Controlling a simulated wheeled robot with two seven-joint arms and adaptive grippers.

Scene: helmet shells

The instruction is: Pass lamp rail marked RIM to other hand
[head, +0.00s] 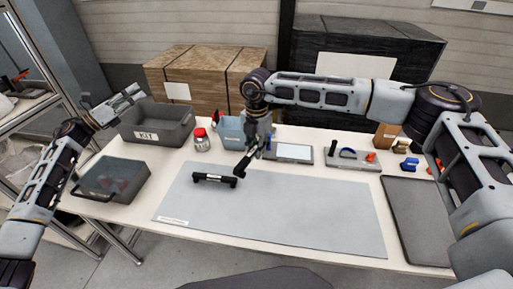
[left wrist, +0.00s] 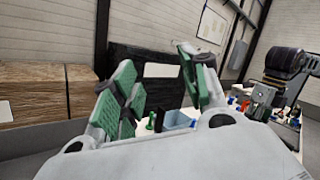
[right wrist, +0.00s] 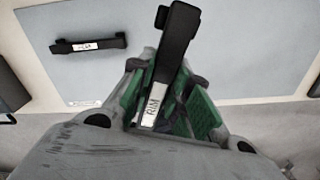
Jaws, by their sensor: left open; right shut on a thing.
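The black lamp rail marked RIM (right wrist: 176,48) is held in my right gripper (right wrist: 170,100), its white label showing near the fingers in the right wrist view. In the head view this rail (head: 241,165) slants down from the gripper above the mat's back edge. A second black rail (right wrist: 90,44) lies on the mat, with a white label I cannot read surely; it also shows in the head view (head: 214,180). My left gripper (head: 126,99) is raised at the left near the grey bin, empty, its green-padded fingers apart in the left wrist view (left wrist: 160,85).
The grey-blue mat (head: 300,218) is mostly clear. A labelled grey bin (head: 158,125), a dark tray (head: 112,180), a red-capped jar (head: 201,140) and a blue bin (head: 230,130) stand left and back. Fixtures with small parts (head: 352,158) and a flat dark panel (head: 418,215) are right.

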